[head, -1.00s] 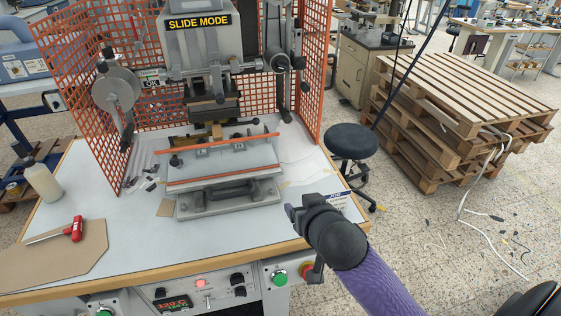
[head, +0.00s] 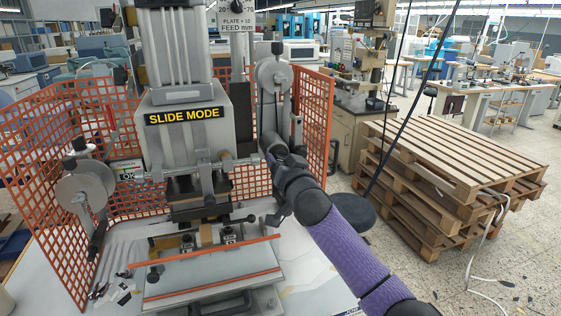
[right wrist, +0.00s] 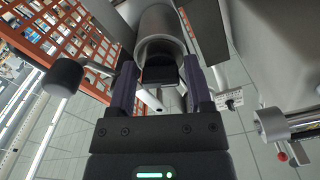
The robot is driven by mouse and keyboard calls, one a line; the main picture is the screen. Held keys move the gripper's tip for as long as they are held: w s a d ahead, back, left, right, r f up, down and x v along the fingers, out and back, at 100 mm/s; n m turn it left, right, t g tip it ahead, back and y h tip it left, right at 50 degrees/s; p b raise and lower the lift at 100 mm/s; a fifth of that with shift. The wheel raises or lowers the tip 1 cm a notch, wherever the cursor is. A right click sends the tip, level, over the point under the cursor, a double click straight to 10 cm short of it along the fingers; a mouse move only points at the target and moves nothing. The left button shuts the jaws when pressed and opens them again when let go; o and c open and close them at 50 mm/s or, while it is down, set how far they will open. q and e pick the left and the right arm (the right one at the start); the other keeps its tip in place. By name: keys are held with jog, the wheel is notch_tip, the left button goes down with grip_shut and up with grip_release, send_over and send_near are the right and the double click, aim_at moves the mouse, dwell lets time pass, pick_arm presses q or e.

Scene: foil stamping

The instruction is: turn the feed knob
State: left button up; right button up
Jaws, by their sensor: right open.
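The feed label plate (head: 237,21) reads FEED mm at the top of the head view. A dark knob (head: 238,5) above it is partly cut off by the frame's upper edge. My right gripper (head: 272,152) is in front of the press's right side, well below that plate. In the right wrist view my right gripper (right wrist: 160,72) is open. A grey cylinder (right wrist: 160,38) with a dark part below it shows between and beyond its fingers; I cannot tell whether they touch. My left gripper is out of view.
The press head (head: 185,125) carries the SLIDE MODE label. Round reels flank it, the right reel (head: 272,72) just above my right gripper. An orange mesh guard (head: 318,120) stands around the press. Wooden pallets (head: 450,165) are at the right.

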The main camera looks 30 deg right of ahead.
jog(key=shift+w+d, duration=0.1)
jog(key=shift+w, duration=0.25)
grip_shut()
jog(key=shift+n, duration=0.4)
jog(key=shift+n+p, duration=0.7)
jog(key=shift+n, duration=0.4)
jog(key=n+p, duration=0.1)
jog(key=n, duration=0.2)
jog(key=shift+d+r+n, duration=0.1)
jog(key=shift+d+n, duration=0.05)
jog(key=shift+n, duration=0.15)
jog(key=n+p, duration=0.1)
jog(key=n, duration=0.2)
jog(key=shift+n, duration=0.3)
jog(key=shift+s+d+n+p, duration=0.15)
jog(key=shift+n+p, duration=0.4)
jog(key=shift+n, duration=1.25)
